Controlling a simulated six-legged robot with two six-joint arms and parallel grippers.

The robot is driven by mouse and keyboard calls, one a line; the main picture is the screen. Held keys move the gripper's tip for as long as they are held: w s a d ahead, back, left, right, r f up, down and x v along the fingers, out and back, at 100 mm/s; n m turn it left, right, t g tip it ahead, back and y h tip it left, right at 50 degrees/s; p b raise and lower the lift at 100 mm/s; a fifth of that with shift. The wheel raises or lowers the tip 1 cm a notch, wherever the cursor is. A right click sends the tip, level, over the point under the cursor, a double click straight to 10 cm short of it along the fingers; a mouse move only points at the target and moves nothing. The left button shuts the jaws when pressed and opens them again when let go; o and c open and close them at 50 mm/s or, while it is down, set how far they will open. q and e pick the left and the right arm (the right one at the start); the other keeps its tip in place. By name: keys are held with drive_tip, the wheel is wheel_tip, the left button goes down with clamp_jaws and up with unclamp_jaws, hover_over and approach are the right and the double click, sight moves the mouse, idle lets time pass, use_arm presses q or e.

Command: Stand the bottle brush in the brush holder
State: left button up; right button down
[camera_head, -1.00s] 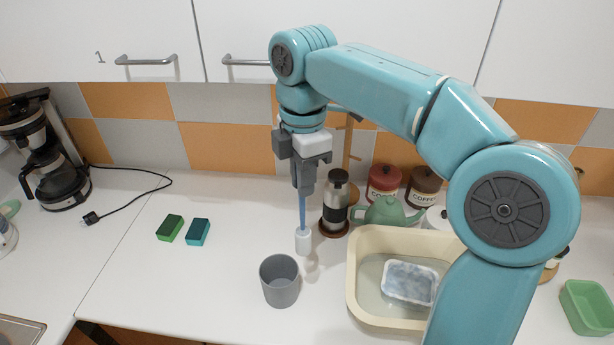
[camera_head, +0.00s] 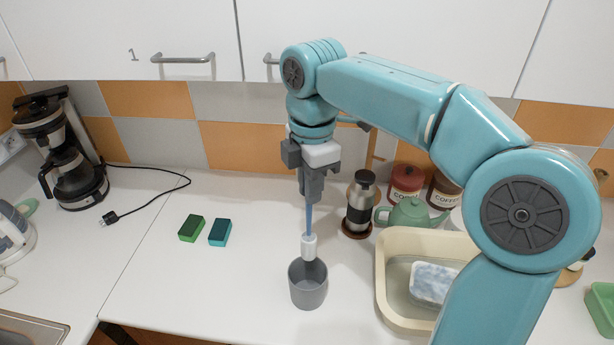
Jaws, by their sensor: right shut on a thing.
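The bottle brush (camera_head: 309,246) has a blue handle and a white head that points down. My right gripper (camera_head: 310,196) is shut on the top of its handle and holds it nearly upright. The brush holder (camera_head: 308,287) is a grey round cup standing on the white counter. The brush head is at the cup's far rim, overlapping it in the picture; I cannot tell whether its tip is inside or just behind. My left gripper is not in view.
A cream basin (camera_head: 384,285) with a blue-white block stands right of the cup. A French press (camera_head: 359,205) and a green teapot (camera_head: 411,213) stand behind. Two sponges (camera_head: 192,229) lie to the left.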

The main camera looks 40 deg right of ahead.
sight(309, 234)
wheel_tip(309, 234, down, 4)
drive_tip(key=b, duration=0.4)
drive_tip(key=shift+f, duration=0.15)
drive_tip(key=shift+a+f+b, duration=0.2)
drive_tip(key=shift+f+b, duration=0.6)
drive_tip(key=shift+f, duration=0.2)
wheel_tip(309, 234, down, 2)
drive_tip(key=shift+d+f+b, duration=0.15)
drive_tip(key=shift+b, duration=0.7)
drive_tip(key=shift+f+b, duration=1.25)
drive_tip(key=shift+f, duration=0.4)
